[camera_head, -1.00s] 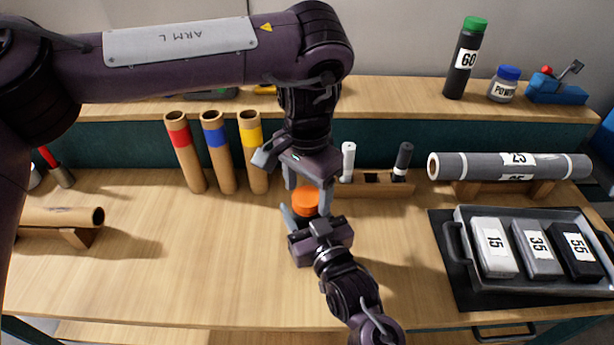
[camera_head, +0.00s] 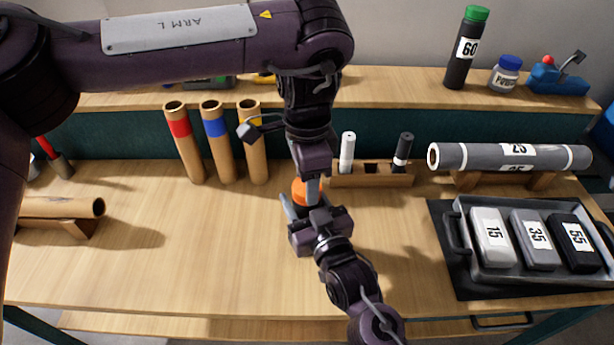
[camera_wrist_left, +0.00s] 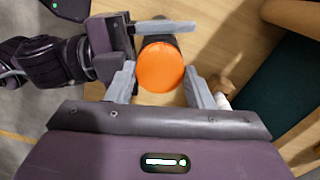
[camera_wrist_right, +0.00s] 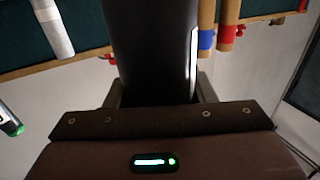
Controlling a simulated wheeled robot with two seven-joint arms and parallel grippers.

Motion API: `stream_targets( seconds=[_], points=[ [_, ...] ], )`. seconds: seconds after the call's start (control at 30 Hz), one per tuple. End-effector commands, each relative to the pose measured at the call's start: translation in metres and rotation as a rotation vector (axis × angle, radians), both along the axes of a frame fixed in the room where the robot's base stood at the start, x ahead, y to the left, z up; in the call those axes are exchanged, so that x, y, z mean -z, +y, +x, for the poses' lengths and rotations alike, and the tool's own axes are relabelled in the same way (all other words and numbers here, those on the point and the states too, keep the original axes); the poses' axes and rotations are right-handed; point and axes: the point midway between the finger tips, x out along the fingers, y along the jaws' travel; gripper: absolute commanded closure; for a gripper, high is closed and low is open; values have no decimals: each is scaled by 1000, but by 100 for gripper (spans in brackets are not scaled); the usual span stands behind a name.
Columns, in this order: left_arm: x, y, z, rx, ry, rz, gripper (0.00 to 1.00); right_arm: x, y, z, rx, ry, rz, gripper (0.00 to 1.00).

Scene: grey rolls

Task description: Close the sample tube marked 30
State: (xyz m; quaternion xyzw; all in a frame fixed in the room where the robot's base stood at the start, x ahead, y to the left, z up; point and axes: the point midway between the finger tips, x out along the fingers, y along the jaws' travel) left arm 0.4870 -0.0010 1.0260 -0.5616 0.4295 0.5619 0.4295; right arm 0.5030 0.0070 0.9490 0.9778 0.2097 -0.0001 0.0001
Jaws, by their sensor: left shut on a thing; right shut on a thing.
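A dark tube (camera_wrist_right: 153,40) stands in my right gripper (camera_head: 308,210), which is shut on it. The number on it does not show. An orange cap (camera_head: 299,191) sits at the tube's top; it shows as a round disc in the left wrist view (camera_wrist_left: 160,67). My left gripper (camera_head: 311,188) points down from above, with a finger on each side of the cap, shut on it. Its fingers partly hide the cap in the head view. Whether the cap is fully seated cannot be told.
A wooden rack (camera_head: 372,179) with a white and a black tube stands just behind. Banded brown tubes (camera_head: 217,142) stand back left. A grey roll (camera_head: 480,157) lies on a stand at right, behind a tray (camera_head: 458,238) of numbered blocks. The front left table is clear.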

Motion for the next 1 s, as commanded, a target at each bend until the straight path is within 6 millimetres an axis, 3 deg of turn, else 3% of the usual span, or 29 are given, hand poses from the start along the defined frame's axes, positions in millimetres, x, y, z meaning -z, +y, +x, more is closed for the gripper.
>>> stream_targets(
  seconds=[1.0],
  points=[
    [1,1,1,2260,0,1,80,0,0,0,0,-1,0,100]
  ],
)
